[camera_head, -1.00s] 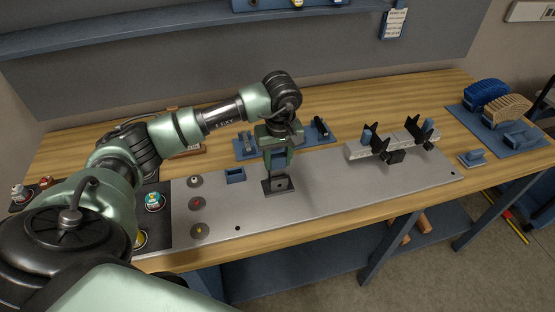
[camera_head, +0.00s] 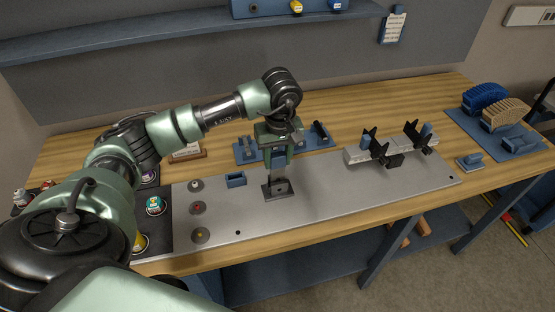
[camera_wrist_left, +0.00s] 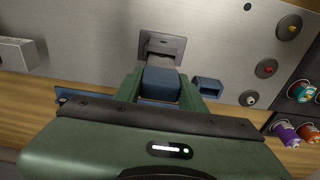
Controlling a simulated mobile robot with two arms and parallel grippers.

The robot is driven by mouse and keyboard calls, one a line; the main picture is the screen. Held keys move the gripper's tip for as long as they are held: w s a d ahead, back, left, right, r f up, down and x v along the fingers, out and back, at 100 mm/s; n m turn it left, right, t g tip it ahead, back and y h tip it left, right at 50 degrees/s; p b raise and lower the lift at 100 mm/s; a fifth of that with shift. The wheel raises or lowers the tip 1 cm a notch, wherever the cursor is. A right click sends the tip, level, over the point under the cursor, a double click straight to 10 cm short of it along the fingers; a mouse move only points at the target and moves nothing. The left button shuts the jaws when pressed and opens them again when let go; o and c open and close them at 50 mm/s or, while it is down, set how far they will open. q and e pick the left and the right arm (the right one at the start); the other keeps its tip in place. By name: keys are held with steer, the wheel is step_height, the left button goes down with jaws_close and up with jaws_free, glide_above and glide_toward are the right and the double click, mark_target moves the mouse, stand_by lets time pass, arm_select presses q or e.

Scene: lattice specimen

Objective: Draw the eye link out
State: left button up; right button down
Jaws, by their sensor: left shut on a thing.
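My left gripper (camera_head: 278,160) is shut on the eye link, above the dark square socket (camera_head: 287,189) on the grey plate. The link has a blue block (camera_wrist_left: 161,82), which sits between my green fingers in the left wrist view. A grey shank (camera_head: 275,175) runs down from the block toward the socket. The link looks upright. Its lower end appears at or in the socket opening (camera_wrist_left: 172,45); I cannot tell how deep. My right gripper is not in view.
A small blue open holder (camera_head: 235,180) stands left of the socket. Round knobs (camera_head: 198,208) line the plate's left part. A blue rack (camera_head: 249,152) lies behind the gripper. The plate's middle right is clear.

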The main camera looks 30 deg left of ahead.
arm_select(q)
steer(key=shift+r+p, duration=1.55)
steer(key=shift+r, duration=1.7)
